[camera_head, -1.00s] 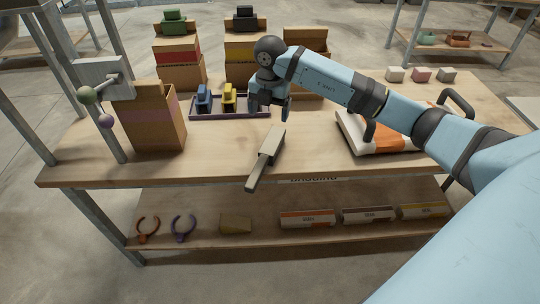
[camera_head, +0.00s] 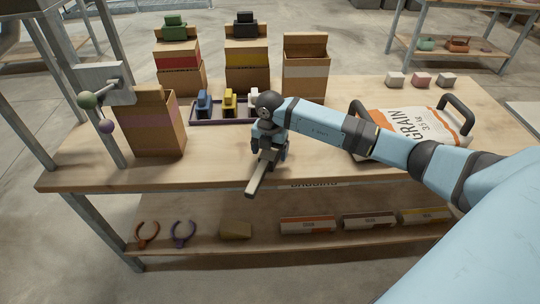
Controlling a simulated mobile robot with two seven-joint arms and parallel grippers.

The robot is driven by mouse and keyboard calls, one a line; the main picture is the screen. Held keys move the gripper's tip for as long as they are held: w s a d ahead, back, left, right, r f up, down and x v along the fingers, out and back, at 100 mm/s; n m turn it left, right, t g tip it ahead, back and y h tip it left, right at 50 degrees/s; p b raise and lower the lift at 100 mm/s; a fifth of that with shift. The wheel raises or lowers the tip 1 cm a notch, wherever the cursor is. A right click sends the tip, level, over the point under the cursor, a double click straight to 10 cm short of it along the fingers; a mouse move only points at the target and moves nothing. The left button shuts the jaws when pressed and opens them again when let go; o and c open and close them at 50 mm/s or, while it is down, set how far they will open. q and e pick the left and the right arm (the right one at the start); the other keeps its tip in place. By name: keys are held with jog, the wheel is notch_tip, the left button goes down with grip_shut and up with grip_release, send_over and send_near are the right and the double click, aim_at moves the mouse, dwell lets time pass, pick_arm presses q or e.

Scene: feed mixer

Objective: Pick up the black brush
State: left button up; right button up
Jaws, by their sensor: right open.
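A brush-like tool (camera_head: 256,183) with a pale grey-brown handle lies on the workbench, its handle sticking out over the front edge. It looks pale rather than black. My right gripper (camera_head: 267,158) is open, pointing down at the tool's head and hiding most of it. I cannot tell whether the fingers touch it. A black object (camera_head: 245,23) sits on top of the yellow-banded box at the back; its exact kind is unclear. My left gripper is not in view.
A purple tray (camera_head: 195,118) with blue, yellow and white items lies behind my gripper. An open cardboard box (camera_head: 157,125) stands at the left. A grain bag (camera_head: 408,128) lies at the right, partly behind my arm. Small blocks (camera_head: 421,79) sit at the back right.

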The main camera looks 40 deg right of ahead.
jog(key=shift+f, duration=0.4)
jog(key=shift+r, duration=0.1)
jog(key=c, duration=1.1)
jog(key=shift+c, duration=0.2)
jog(key=shift+r, duration=0.1)
